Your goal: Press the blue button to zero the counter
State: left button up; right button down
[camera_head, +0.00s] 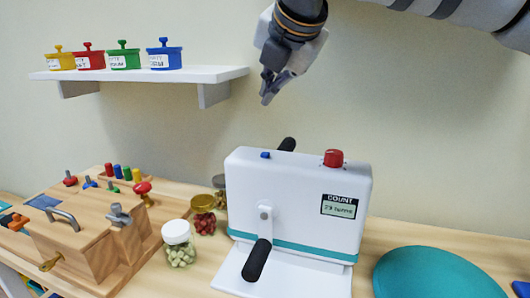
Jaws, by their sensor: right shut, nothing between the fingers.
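The blue button (265,155) is small and sits on the top of a white machine (300,200), toward its left end. A display (338,205) on the machine's front is labelled COUNT and seems to read 23 turns. A red knob (333,158) stands on the top at the right. A black hand grip (257,260) is in front, and another dark grip (288,144) shows behind the machine. My right gripper (268,97) is shut and empty, pointing down above the machine, clear of the blue button. My left gripper is out of view.
A wooden board (75,240) with handles and pegs stands at the left. A jar (179,245) and a dish of red pieces (204,223) sit between it and the machine. A teal disc (440,274) lies at the right. A shelf (220,74) with several coloured pots hangs at upper left.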

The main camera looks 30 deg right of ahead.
jog(key=b, duration=0.2)
send_over(269, 153)
notch_tip(269, 153, down, 6)
jog(key=shift+w+d, duration=0.1)
jog(key=shift+w, duration=0.05)
jog(key=shift+f, duration=0.8)
pick_arm(q)
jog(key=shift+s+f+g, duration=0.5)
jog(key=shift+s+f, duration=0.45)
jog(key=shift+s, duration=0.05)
jog(key=shift+p, duration=0.3)
pick_arm(e)
jog(key=shift+s+f, duration=0.2)
jog(key=shift+f, duration=0.05)
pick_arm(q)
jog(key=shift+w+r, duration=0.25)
pick_arm(e)
jog(key=shift+f, duration=0.2)
